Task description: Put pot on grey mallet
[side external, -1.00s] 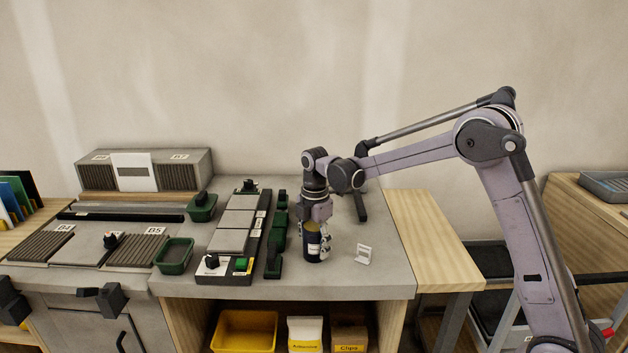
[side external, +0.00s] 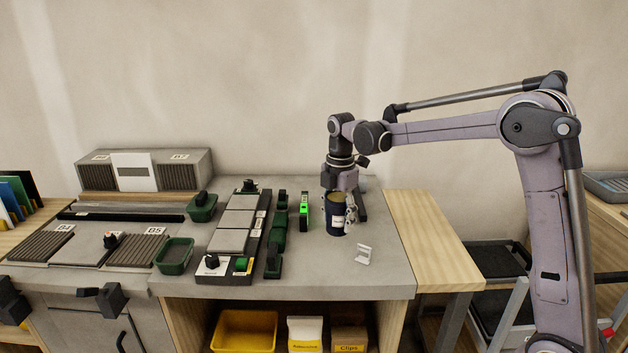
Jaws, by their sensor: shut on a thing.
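The pot (side external: 335,220) is a dark blue cylinder with a pale label, upright at the right part of the grey bench. My gripper (side external: 340,202) points down and is shut on the pot from above. I cannot tell whether the pot's base touches the bench or is a little above it. The grey mallet (side external: 362,203) seems to be the dark handle with a greyish head just behind and right of the pot. It is partly hidden by my gripper and the pot.
A bright green level (side external: 304,212) stands left of the pot. Further left are dark green blocks (side external: 278,233), a rack of grey tiles (side external: 236,218) and a green tray (side external: 174,255). A small white card stand (side external: 363,255) is in front of the pot.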

